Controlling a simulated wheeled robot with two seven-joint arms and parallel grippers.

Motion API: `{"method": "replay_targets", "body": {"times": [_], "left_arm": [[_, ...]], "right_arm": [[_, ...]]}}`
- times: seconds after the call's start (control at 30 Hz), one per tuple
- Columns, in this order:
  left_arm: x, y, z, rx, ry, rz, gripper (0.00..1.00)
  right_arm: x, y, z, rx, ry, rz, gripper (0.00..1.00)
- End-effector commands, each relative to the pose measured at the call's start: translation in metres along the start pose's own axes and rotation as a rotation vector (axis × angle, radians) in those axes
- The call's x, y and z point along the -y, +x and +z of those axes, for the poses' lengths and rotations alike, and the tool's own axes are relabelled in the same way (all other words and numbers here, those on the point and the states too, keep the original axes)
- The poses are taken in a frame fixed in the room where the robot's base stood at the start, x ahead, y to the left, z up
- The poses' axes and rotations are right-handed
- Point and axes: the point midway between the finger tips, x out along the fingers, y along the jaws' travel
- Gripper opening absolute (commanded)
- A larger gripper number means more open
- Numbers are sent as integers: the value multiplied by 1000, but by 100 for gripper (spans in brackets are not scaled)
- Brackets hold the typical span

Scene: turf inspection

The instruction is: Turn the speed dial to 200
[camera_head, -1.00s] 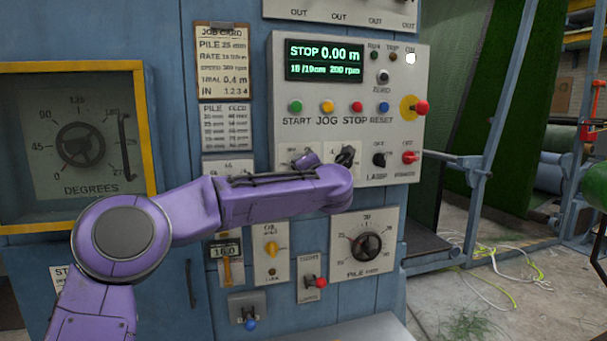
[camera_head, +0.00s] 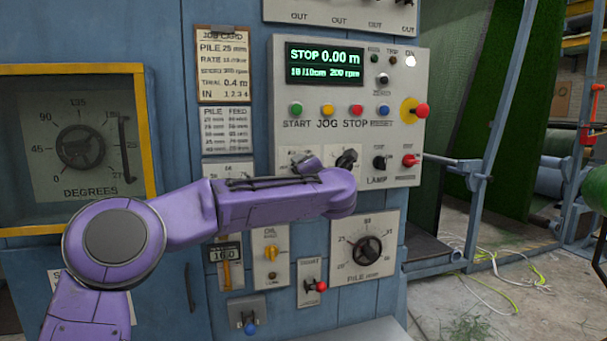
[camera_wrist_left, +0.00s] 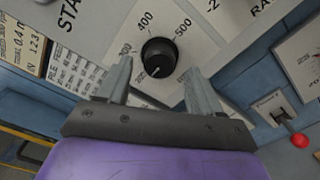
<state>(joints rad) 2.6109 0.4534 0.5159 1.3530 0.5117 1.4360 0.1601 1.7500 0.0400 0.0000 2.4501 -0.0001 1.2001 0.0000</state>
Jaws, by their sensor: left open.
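The speed dial (camera_wrist_left: 158,55) is a round black knob on a pale plate in the left wrist view. Numbers including 400 and 500 surround it, and a light mark on the knob points toward the bottom of the picture. My left gripper (camera_wrist_left: 159,66) is open, with one finger on each side of the knob; I cannot tell whether they touch it. In the head view my purple left arm (camera_head: 270,200) covers most of the dial and the fingers are hidden. The green display (camera_head: 325,63) shows STOP, 0.00 m and 200 rpm. My right gripper is not in view.
Above are coloured push buttons (camera_head: 327,110) and a red emergency button (camera_head: 421,110). Below are a pile dial (camera_head: 366,250) and a red-tipped lever (camera_head: 320,286). A yellow-framed degrees gauge (camera_head: 80,148) is at left.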

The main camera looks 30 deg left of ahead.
Motion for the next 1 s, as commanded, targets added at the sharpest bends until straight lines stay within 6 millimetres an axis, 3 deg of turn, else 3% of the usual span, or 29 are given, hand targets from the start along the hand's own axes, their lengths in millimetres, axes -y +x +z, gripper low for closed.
{"method": "replay_targets", "body": {"times": [0.2,0.4,1.0], "left_arm": [[3,-54,-1,5,0,2,66],[2,-86,-1,2,0,0,66],[0,-91,2,15,17,2,66]], "right_arm": [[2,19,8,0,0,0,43],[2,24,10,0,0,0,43],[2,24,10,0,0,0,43]]}}
